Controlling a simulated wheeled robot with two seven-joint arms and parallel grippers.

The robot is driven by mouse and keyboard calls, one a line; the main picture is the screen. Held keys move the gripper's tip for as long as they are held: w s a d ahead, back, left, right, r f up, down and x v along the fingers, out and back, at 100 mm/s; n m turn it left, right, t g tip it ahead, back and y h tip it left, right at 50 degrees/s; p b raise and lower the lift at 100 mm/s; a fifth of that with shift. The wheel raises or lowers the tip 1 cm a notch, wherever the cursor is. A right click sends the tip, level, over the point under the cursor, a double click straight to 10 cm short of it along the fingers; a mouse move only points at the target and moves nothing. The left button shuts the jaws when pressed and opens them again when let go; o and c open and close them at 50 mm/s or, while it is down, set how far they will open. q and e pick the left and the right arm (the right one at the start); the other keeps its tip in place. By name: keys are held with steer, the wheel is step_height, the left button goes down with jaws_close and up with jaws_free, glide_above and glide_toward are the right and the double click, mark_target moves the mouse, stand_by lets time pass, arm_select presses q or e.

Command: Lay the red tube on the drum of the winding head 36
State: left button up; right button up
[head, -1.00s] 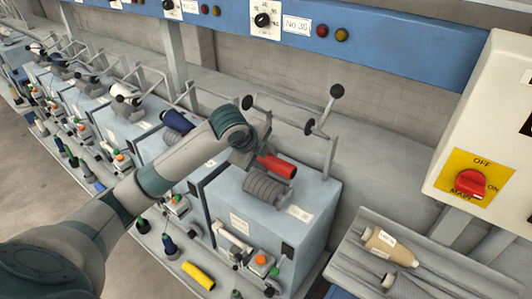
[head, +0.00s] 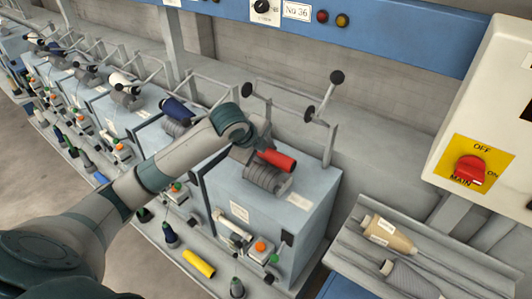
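The red tube (head: 279,161) is in my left gripper (head: 257,152), which is shut on its left end. It lies nearly level, just above the grey ribbed drum (head: 264,181) of the nearest winding head (head: 300,222), under the label No 36 (head: 297,12). The tube covers the drum's upper right part in the picture. I cannot tell whether tube and drum touch. The fingertips are mostly hidden by the gripper and the tube. The winding head's raised cradle arm with dark round ends (head: 309,112) stands behind the tube. My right gripper is not in view.
A side tray (head: 345,240) at the lower right holds a tan cone (head: 388,233) and a grey piece. More winding heads run to the left. A switch box (head: 484,150) hangs at the right.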

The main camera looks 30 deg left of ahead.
arm_select(q)
steer(key=shift+s+d+f, duration=0.1)
steer(key=shift+s+f, duration=0.3)
steer(key=shift+f, duration=0.3)
steer(key=shift+o, duration=0.3)
steer(key=shift+r+b, duration=0.5)
steer(key=shift+r, duration=0.1)
steer(key=v, duration=0.2)
steer(key=b+v, duration=0.1)
steer(key=v, duration=0.1)
steer(key=shift+a, duration=0.2)
steer(key=d+b+v, duration=0.1)
steer(key=b+v, duration=0.1)
steer(key=v, duration=1.1)
steer(key=shift+w+a+r, duration=0.25)
steer(key=shift+w+a, duration=0.05)
steer(key=shift+a, duration=0.2)
steer(key=shift+s, duration=0.1)
